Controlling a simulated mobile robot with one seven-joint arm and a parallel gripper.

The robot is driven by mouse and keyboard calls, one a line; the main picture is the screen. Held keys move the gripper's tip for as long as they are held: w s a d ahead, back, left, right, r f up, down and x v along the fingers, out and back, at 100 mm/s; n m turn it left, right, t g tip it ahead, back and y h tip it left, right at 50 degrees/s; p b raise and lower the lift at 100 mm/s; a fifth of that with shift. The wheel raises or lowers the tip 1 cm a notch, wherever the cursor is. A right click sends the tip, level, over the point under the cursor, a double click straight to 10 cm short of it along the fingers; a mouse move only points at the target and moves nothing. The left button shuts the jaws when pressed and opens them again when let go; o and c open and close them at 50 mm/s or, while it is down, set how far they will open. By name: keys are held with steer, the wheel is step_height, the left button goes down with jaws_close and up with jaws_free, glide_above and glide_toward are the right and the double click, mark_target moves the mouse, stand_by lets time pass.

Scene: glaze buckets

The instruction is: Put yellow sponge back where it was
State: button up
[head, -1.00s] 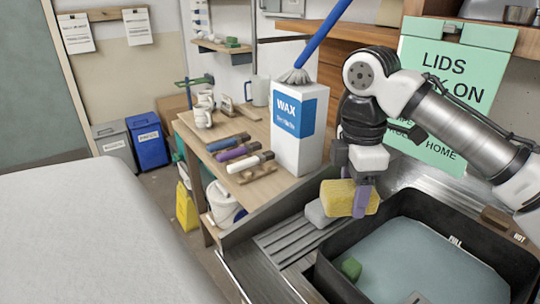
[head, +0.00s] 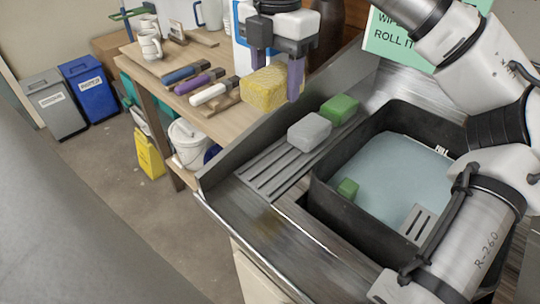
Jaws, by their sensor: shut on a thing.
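The yellow sponge (head: 268,91) is held in the air by my gripper (head: 276,78). The purple fingers are shut on it, one at its left and one at its right. In the picture the sponge overlaps the wooden table's right edge, above and left of the grey drainboard (head: 262,182). A grey sponge (head: 309,132) and a green sponge (head: 340,108) lie side by side on the drainboard, apart from the yellow one. The sponge's far side is hidden.
The wooden table (head: 205,120) carries several brushes or handled tools and mugs. The ribbed drainboard left of the grey sponge is clear. A white bucket (head: 188,145) stands below.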

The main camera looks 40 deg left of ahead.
mark_target(275, 165)
step_height(275, 165, down, 17)
steer(key=shift+r+b, duration=0.1)
steer(key=shift+b, duration=0.2)
steer(key=o, duration=0.6)
steer(key=shift+f, duration=0.2)
steer(key=shift+o, duration=0.6)
step_height(275, 165, up, 12)
steer(key=shift+r, duration=0.2)
